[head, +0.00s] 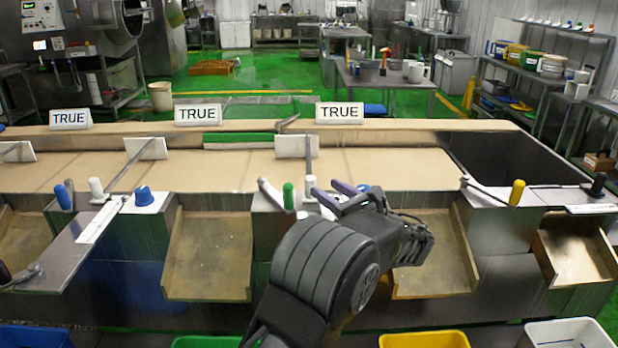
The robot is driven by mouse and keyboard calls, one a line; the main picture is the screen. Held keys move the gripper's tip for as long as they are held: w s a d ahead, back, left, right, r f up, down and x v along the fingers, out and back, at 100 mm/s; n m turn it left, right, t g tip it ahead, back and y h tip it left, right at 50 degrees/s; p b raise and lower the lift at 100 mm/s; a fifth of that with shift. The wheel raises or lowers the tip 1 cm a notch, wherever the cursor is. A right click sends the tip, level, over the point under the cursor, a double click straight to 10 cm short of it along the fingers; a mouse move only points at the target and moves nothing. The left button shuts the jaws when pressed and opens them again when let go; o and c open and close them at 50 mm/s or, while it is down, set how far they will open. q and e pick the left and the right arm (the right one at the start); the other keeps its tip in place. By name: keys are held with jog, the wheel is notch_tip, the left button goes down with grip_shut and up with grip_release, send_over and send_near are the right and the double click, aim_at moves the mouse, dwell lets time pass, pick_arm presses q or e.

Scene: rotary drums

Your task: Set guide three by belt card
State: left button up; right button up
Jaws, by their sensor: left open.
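Three white cards reading TRUE stand along the belt's back edge: left (70,118), middle (198,114) and right (340,112). White guide plates on metal arms stand over the tan belt (395,170): left (17,151), middle (150,148) and right (293,146). Near the right plate's arm stand a green-handled lever (288,196) and a white-tipped handle (310,184). My left gripper (325,187) is open, with its dark fingers close to the white-tipped handle; I cannot tell whether they touch it. My right gripper is out of view.
A blue handle (64,197), white handle (96,188) and blue knob (144,196) stand at left. A yellow handle (517,193) and black handle (598,184) stand at right. Tan chutes (210,255) slope down the front, above coloured bins (425,340).

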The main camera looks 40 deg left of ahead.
aim_at(314, 180)
pick_arm(q)
jog(key=p+x, duration=0.1)
jog(key=x, duration=0.6)
jog(key=shift+w+a, duration=0.1)
jog(key=shift+a, duration=0.2)
grip_shut()
dwell(1.2)
